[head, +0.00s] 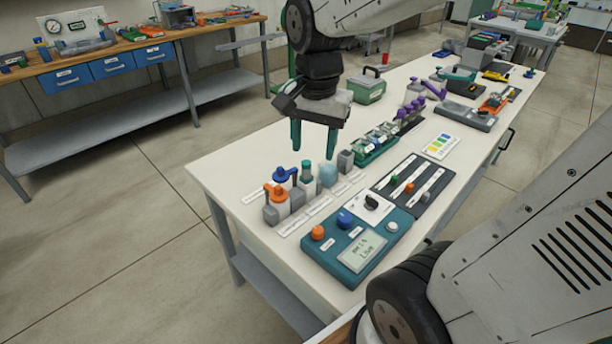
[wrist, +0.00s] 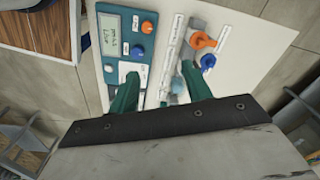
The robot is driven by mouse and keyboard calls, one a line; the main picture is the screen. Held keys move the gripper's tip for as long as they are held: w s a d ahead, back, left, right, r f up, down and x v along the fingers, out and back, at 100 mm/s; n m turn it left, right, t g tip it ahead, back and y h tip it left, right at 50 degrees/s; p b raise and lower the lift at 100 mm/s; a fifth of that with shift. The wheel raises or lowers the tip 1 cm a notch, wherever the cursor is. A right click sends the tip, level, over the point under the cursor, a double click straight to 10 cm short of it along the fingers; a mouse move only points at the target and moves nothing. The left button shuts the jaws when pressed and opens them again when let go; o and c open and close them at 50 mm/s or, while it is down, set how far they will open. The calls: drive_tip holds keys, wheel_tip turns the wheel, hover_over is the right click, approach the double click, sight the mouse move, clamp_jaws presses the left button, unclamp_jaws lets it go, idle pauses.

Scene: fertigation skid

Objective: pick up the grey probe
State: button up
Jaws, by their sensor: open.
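My gripper (head: 314,150) is open and empty, pointing down above the row of small instruments on the white bench. Its two green fingers also show in the wrist view (wrist: 158,76). The row holds an orange-topped piece (head: 277,193), a blue-topped one (head: 284,174), a teal-topped one (head: 307,168) and a pale blue one (head: 328,174). A small grey upright piece (head: 345,161) stands at the row's far end; it may be the grey probe, but I cannot tell for sure. In the wrist view the fingers partly hide the row.
A teal meter box (head: 357,256) with knobs stands at the near end. A dark slider panel (head: 413,185) lies right of the row. A green rack (head: 376,147), a green case (head: 367,88) and purple-topped pieces (head: 413,106) stand farther back. Bare bench lies left of the row.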

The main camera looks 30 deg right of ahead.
drive_tip(key=w+d+f+m, duration=0.3)
drive_tip(key=w+f+m, duration=0.1)
drive_tip(key=w+m, duration=0.25)
drive_tip(key=m, duration=0.7)
hover_over(306, 163)
drive_tip(key=shift+n+g, duration=0.25)
drive_tip(key=shift+g, duration=0.15)
drive_tip(key=f, duration=0.7)
drive_tip(key=shift+s+a, duration=0.1)
drive_tip(key=shift+s, duration=0.3)
drive_tip(key=f, duration=0.8)
drive_tip(key=shift+w+f, duration=0.1)
drive_tip(key=shift+w, duration=0.3)
drive_tip(key=c, duration=0.9)
